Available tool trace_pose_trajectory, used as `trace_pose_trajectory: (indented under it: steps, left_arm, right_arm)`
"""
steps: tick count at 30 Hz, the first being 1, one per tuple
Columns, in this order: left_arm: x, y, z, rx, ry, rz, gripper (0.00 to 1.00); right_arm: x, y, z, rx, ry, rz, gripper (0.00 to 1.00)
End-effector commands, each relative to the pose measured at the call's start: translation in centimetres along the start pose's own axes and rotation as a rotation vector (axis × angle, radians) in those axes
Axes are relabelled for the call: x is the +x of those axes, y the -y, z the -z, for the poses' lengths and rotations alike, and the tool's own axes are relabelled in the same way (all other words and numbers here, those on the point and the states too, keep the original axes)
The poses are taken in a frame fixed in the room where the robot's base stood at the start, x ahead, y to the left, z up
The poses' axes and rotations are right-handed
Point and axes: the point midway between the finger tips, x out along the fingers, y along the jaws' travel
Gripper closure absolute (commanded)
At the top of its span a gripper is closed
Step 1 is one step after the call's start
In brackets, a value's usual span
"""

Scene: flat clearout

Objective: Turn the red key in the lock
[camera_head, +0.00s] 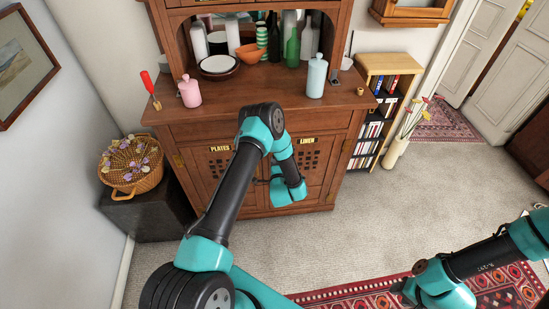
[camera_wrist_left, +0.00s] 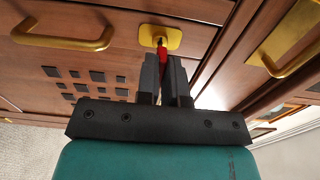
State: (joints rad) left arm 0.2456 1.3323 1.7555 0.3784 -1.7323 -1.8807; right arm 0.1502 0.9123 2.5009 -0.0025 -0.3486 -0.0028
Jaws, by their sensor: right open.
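The red key (camera_wrist_left: 162,51) stands in a brass lock plate (camera_wrist_left: 159,38) on the wooden cabinet front in the left wrist view. My left gripper (camera_wrist_left: 164,62) has its two dark fingers on either side of the key's red handle and looks closed on it. In the head view my left arm reaches down to the doors of the wooden cabinet (camera_head: 225,132) and hides the key and lock. My right gripper (camera_head: 403,289) is open, low over the patterned rug, away from the cabinet.
A pink bottle (camera_head: 190,92), a pale blue bottle (camera_head: 316,77) and a red-handled tool (camera_head: 149,84) stand on the cabinet top. A wicker basket (camera_head: 131,166) is at left, a small bookcase (camera_head: 383,62) at right. The grey carpet in front is clear.

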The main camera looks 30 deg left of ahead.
Motion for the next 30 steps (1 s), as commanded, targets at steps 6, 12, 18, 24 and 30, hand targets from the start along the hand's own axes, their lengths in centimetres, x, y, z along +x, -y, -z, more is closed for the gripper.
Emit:
trace_pose_trajectory:
  steps: [6, 12, 18, 24, 30]
  left_arm:
    - [0.0, 0.0, 0.0, -0.005, 0.0, 0.0, 0.71]
    - [0.0, 0.0, 0.0, -0.005, 0.0, 0.0, 0.63]
    - [-0.2, 0.0, 0.1, -0.005, -0.001, -0.001, 0.63]
    - [-2.1, -0.1, 0.6, -0.004, -0.008, -0.003, 0.63]
    - [-5.7, -0.1, 1.4, -0.003, -0.022, -0.004, 0.63]
  right_arm:
    - [0.0, 0.0, 0.0, 0.0, 0.0, 0.0, 0.57]
    - [0.0, 0.0, 0.0, 0.0, 0.0, 0.0, 0.57]
    - [0.0, 0.0, 0.0, 0.0, 0.0, 0.0, 0.57]
    - [0.0, 0.0, 0.0, 0.0, 0.0, 0.0, 0.57]
    - [0.0, 0.0, 0.0, 0.0, 0.0, 0.0, 0.57]
